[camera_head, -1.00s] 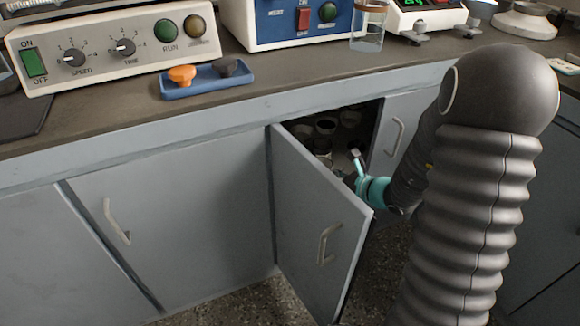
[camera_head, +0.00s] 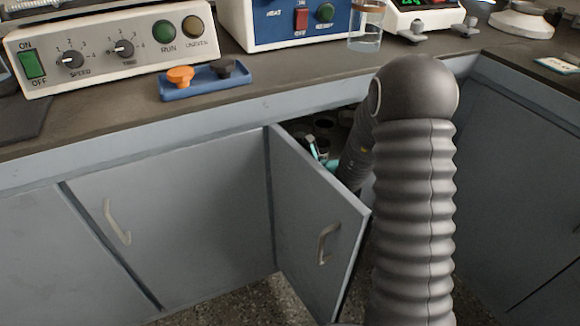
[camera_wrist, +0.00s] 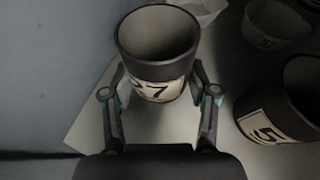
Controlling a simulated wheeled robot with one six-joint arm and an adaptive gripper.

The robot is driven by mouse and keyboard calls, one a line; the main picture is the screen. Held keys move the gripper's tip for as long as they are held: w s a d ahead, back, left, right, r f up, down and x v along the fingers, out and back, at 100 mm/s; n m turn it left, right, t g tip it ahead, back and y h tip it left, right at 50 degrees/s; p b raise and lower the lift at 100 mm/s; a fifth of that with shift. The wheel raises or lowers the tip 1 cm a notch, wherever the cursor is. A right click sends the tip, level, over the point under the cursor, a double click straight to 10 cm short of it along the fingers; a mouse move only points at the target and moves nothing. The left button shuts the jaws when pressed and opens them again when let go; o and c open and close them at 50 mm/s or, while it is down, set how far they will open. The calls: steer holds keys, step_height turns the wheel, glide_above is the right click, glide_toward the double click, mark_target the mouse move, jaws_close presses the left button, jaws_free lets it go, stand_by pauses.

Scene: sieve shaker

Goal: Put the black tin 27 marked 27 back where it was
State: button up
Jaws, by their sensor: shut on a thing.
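The black tin 27 (camera_wrist: 158,52) is in the wrist view, upright and open-topped, with a pale label whose visible digit is 7 facing me. My gripper (camera_wrist: 160,95) is shut on it, one finger on each side of its lower wall. A pale sheet or patch (camera_wrist: 90,120) shows below the tin; I cannot tell whether the tin touches the surface. In the head view my gripper (camera_head: 318,152) is partly inside the open cupboard, mostly hidden by the door and my arm.
Another black tin (camera_wrist: 285,100) with a 5 on its label stands to the right. White cups (camera_wrist: 275,25) stand behind. A wall (camera_wrist: 45,60) is close on the left. The open cupboard door (camera_head: 318,225) stands out beside my arm.

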steer(key=shift+f, duration=0.3)
steer(key=shift+f, duration=0.15)
steer(key=o, duration=1.2)
steer(key=shift+d+r, duration=0.1)
steer(key=shift+r, duration=0.15)
steer(key=v, duration=1.1)
steer(key=shift+s+d, duration=0.3)
steer(key=shift+s, duration=0.05)
